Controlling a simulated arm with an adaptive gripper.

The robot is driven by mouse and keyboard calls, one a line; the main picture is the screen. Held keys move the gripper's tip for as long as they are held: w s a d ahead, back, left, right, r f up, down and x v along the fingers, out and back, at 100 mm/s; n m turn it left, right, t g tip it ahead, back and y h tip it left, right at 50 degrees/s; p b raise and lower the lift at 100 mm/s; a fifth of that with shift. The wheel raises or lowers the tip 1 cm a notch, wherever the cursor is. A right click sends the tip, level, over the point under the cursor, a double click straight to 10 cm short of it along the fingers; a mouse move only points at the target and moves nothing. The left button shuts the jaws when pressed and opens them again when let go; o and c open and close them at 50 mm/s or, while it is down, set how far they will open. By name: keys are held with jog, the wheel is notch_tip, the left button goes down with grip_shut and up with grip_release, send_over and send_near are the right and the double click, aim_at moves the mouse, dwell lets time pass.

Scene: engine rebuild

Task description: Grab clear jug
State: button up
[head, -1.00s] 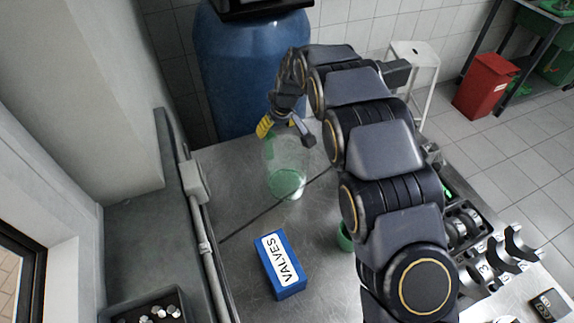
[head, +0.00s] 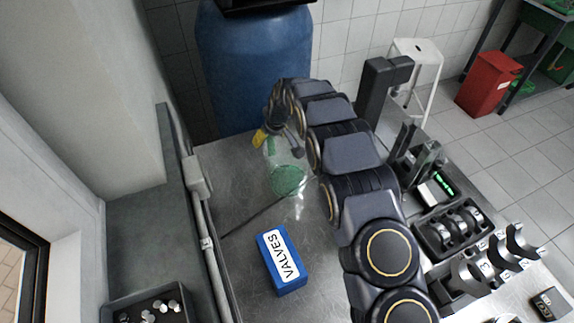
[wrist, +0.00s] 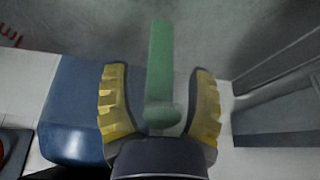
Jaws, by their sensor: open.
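The clear jug (head: 289,181) stands on the metal bench in the head view, with a green base and a green handle. My gripper (head: 279,146) is at the jug's top, its yellow finger pads apart. In the wrist view, the green handle (wrist: 160,65) lies between the two open yellow fingers of my gripper (wrist: 160,98), with a gap on each side. The pads do not appear to touch it. The jug's clear walls are hard to make out in the wrist view.
A blue VALVES box (head: 282,259) sits on the bench in front of the jug. A blue barrel (head: 253,70) stands behind the bench. A pipe (head: 209,246) runs along the left edge. Engine parts (head: 462,229) lie at the right.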

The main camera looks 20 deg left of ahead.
grip_shut()
dwell(0.4)
